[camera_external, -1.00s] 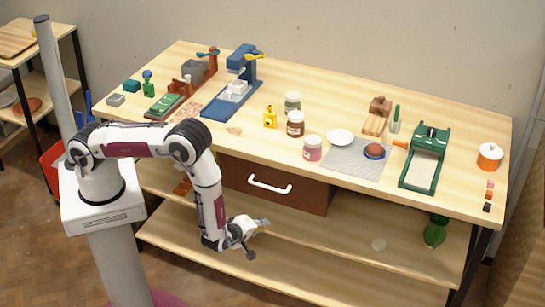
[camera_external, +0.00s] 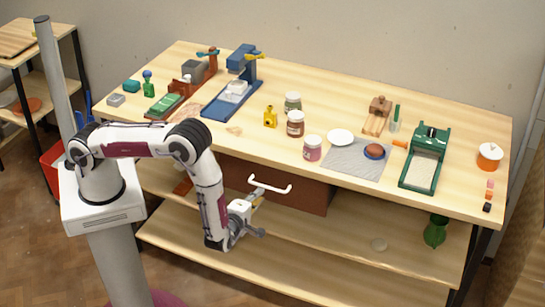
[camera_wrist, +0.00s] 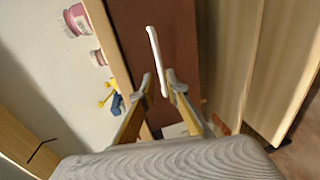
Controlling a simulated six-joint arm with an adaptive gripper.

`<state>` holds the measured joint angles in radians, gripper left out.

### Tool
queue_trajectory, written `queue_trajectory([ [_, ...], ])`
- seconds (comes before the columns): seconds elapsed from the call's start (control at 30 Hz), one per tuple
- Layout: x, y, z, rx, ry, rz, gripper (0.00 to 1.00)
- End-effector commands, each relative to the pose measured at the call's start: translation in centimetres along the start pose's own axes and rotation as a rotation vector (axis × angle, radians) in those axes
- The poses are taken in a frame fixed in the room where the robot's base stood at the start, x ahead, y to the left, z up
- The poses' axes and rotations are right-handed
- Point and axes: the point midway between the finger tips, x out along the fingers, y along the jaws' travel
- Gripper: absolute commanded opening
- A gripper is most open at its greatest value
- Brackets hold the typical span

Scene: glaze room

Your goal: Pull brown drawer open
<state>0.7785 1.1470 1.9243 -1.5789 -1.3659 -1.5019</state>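The brown drawer (camera_external: 312,196) hangs under the front edge of the workbench, its front close under the tabletop, and looks shut. Its white bar handle (camera_external: 277,189) runs across the front. My gripper (camera_external: 258,192) is in front of the handle's left end. In the wrist view, my gripper (camera_wrist: 160,83) is open, with one finger on each side of the lower end of the white handle (camera_wrist: 155,55). The brown drawer front (camera_wrist: 178,35) lies behind it. I cannot tell whether either finger touches the handle.
The tabletop (camera_external: 340,95) above holds jars, a grey mat (camera_external: 345,160) and several tools. A lower shelf (camera_external: 320,250) runs beneath the drawer, with a green vase (camera_external: 436,231) at its right. The space in front of the drawer looks free except for my arm.

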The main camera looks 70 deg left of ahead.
Motion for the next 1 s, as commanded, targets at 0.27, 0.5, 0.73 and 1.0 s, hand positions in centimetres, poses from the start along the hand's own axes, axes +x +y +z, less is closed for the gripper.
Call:
queue_trajectory([
  [0.27, 1.3, 0.0, 0.0, 0.001, 0.001, 0.0, 0.14],
  [0.5, 3.7, 0.0, -0.1, 0.001, 0.003, -0.001, 0.14],
  [0.73, 6.1, 0.0, -0.1, 0.0, 0.003, -0.001, 0.14],
  [1.0, 7.6, -0.1, -0.1, 0.001, 0.001, -0.001, 0.14],
])
